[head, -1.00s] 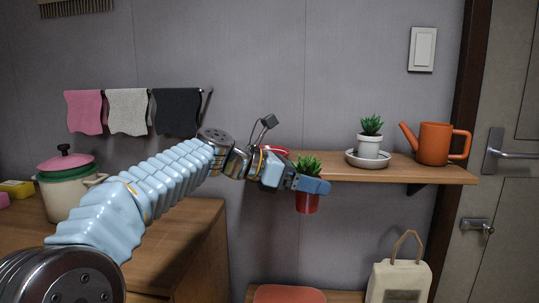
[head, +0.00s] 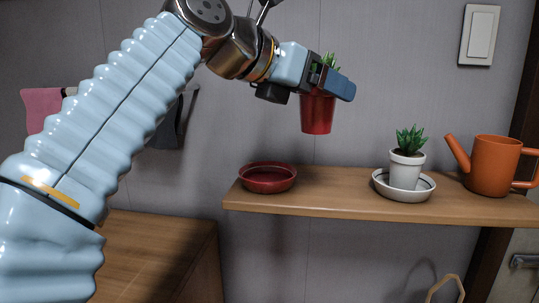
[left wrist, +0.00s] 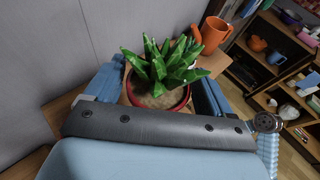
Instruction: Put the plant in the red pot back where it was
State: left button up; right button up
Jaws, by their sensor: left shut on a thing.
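The red pot (head: 317,113) with its green plant (head: 330,61) is held in the air by my left gripper (head: 333,82), above the wall shelf. The pot looks upright. The plant (left wrist: 163,62) also shows in the left wrist view, between the two fingers, with the pot's red rim around the soil. An empty dark red saucer (head: 268,178) sits at the left end of the shelf. The held pot is above it and to its right. My right gripper is in neither view.
On the wooden shelf (head: 330,196), a white pot (head: 406,171) with a plant stands in a white saucer (head: 382,187). An orange watering can (head: 493,165) is right of it. Shelf space between the red and white saucers is clear. A wooden counter (head: 160,240) is at lower left.

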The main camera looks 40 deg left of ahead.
pick_arm(q)
jog(key=a+f, duration=0.3)
jog(key=w+a+f, duration=0.1)
jog(key=a+f, duration=0.7)
jog(key=shift+w, duration=0.15)
jog(key=shift+f, duration=0.35)
jog(key=shift+d+f, duration=0.1)
jog(key=o, duration=1.2)
